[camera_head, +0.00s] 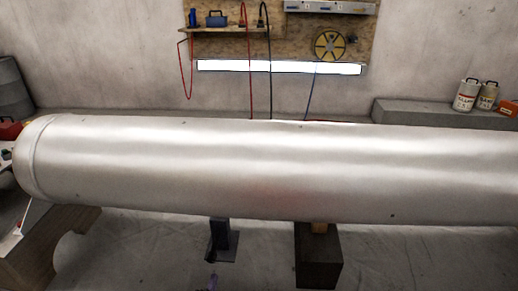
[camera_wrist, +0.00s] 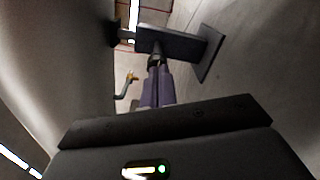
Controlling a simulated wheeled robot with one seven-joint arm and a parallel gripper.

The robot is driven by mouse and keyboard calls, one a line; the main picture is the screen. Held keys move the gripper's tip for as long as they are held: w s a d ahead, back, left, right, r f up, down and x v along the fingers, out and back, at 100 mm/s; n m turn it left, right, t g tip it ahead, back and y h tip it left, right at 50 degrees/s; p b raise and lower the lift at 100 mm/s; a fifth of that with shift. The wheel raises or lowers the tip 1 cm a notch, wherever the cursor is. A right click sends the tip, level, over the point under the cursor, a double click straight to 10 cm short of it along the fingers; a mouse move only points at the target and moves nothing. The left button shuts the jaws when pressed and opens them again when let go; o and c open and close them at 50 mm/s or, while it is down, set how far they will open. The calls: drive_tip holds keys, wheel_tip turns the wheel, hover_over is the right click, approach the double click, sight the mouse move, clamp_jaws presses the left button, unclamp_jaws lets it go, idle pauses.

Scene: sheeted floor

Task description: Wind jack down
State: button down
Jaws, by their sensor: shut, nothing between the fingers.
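A dark jack (camera_head: 222,242) stands on the floor under the big silver tank (camera_head: 250,170), left of the middle, its top at the tank's underside. In the wrist view, turned on its side, the jack's column (camera_wrist: 175,44) runs from the tank (camera_wrist: 60,60) to a flat base plate (camera_wrist: 211,53). A thin crank handle (camera_wrist: 123,90) with an orange end shows left of my fingers. My gripper (camera_wrist: 158,70), with purplish fingers, is shut and empty, its tips close to the jack's column. Whether they touch it cannot be told.
A dark block (camera_head: 318,262) with a wooden piece on top stands under the tank, right of the jack. A cradle (camera_head: 40,250) supports the left end. Sheeted floor lies between cradle and jack. A low ledge (camera_head: 430,112) with two containers is behind.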

sight(212, 259)
drive_tip(key=w+f+m+b, duration=0.1)
drive_tip(key=w+m+b, duration=0.2)
drive_tip(key=w, duration=0.3)
drive_tip(key=shift+w+d+f+m, duration=0.25)
drive_tip(key=shift+d+m, duration=0.1)
drive_tip(key=shift+m, duration=0.55)
drive_tip(key=shift+a+r, duration=0.15)
drive_tip(key=shift+a, duration=0.15)
idle(0.4)
drive_tip(key=shift+r, duration=0.2)
drive_tip(key=shift+r+p, duration=0.6)
drive_tip(key=shift+r, duration=0.4)
drive_tip(key=shift+a+r, duration=0.1)
drive_tip(key=shift+a, duration=0.05)
